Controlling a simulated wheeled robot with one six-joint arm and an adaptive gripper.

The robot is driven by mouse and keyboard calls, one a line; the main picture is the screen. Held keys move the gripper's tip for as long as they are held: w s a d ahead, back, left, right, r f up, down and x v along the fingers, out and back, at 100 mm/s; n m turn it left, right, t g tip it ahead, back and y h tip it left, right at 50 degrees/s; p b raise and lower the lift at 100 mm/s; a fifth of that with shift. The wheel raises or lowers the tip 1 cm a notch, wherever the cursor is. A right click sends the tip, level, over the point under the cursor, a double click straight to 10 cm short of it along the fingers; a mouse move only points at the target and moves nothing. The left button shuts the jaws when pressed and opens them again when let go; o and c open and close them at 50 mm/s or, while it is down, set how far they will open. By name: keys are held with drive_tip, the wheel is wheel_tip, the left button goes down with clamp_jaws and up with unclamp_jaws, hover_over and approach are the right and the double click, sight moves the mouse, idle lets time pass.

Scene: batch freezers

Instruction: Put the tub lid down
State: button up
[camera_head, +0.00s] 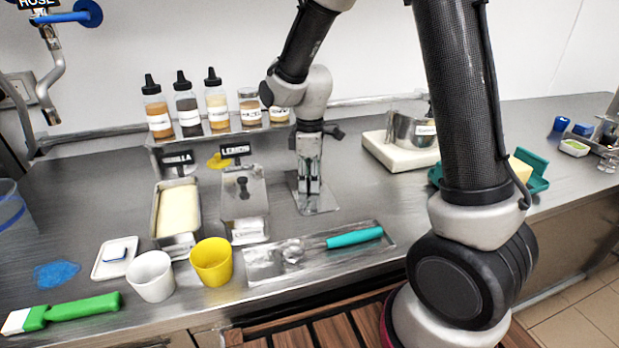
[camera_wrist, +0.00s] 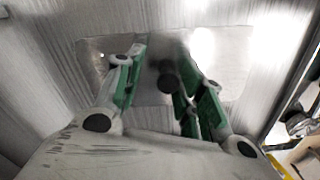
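The tub lid (camera_head: 321,206) is a flat steel plate beneath my gripper, right of the lemon tub. It appears to lie flat on the steel counter. My gripper (camera_head: 309,188) points down over it. In the wrist view, the lid (camera_wrist: 232,62) shows beyond the fingers, and its dark round knob (camera_wrist: 168,82) shows between them. My gripper (camera_wrist: 162,58) has its fingers apart, with a gap beside the knob. The vanilla tub (camera_head: 180,210) is uncovered and shows pale yellow contents. The lemon tub (camera_head: 236,205) has a steel lid with a dark knob on it.
A steel tray (camera_head: 262,268) with a turquoise-handled scoop (camera_head: 354,237) lies in front. A yellow cup (camera_head: 212,261) and white cup (camera_head: 151,275) stand left of it. Bottles (camera_head: 216,106) line the back shelf. A steel pot (camera_head: 408,131) stands on a white slab at right.

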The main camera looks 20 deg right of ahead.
wheel_tip(320, 180, up, 12)
drive_tip(key=s+d+r+m+t, duration=0.2)
drive_tip(key=s+d+m, duration=0.4)
drive_tip(key=s, duration=0.5)
drive_tip(key=s+d+r+m+t, duration=0.2)
drive_tip(key=s+d+r+m, duration=0.3)
drive_tip(key=s+d+m, duration=0.2)
drive_tip(key=s+d, duration=0.2)
drive_tip(key=s, duration=0.2)
